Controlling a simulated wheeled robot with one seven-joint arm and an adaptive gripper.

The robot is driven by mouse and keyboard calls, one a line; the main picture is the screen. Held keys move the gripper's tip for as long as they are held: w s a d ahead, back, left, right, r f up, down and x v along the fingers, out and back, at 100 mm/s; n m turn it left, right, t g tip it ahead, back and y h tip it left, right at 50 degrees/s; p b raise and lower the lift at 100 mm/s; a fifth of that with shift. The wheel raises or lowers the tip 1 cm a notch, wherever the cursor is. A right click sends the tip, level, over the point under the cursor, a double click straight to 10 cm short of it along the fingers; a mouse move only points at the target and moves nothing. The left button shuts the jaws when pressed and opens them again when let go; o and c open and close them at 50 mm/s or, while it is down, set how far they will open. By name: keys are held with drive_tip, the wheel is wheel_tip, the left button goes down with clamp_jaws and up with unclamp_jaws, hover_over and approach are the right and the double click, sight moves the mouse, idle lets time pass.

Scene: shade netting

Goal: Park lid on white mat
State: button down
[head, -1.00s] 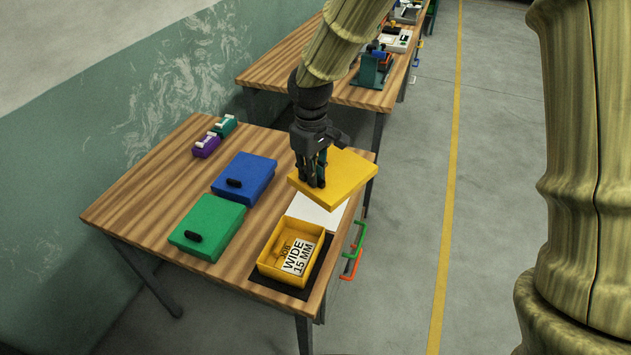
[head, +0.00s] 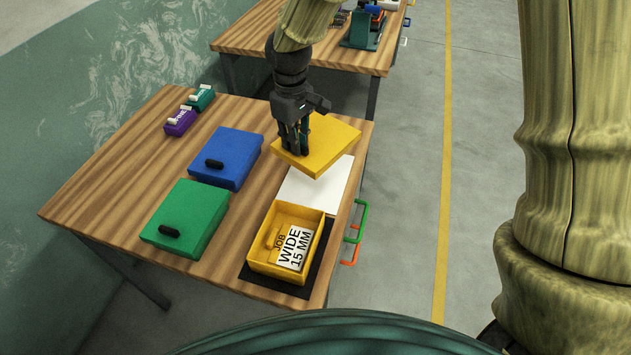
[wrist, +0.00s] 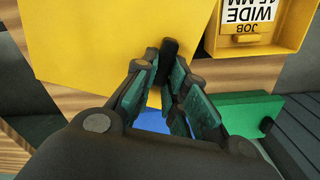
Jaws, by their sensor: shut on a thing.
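The yellow lid (head: 322,145) is held by my gripper (head: 300,148), level or slightly tilted, above the far part of the white mat (head: 334,192). In the wrist view my gripper (wrist: 166,72) is shut on the lid's black handle, and the yellow lid (wrist: 90,45) fills the upper left. The lid appears apart from the mat, and it hides part of the table behind. The open yellow box (head: 268,265) stands on a dark mat in front of the white mat. It holds a card reading "JOB WIDE 15 MM" (head: 294,247).
A blue closed box (head: 233,147) and a green closed box (head: 192,210) stand left on the wooden table. Small purple (head: 181,121) and teal (head: 203,97) items lie at its far left. Green and orange handles (head: 357,222) stick out at the right edge.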

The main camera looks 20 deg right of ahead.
wheel_tip(320, 180, down, 2)
drive_tip(key=shift+s+b, duration=0.15)
drive_tip(key=shift+b, duration=0.4)
drive_tip(key=p, duration=0.2)
hover_over(298, 187)
drive_tip(key=shift+f, duration=4.95)
drive_tip(key=shift+s+f, duration=0.1)
drive_tip(key=c, duration=1.5)
unclamp_jaws()
drive_tip(key=shift+o, duration=0.2)
drive_tip(key=shift+r+b, duration=1.25)
drive_tip(key=shift+r, duration=4.9)
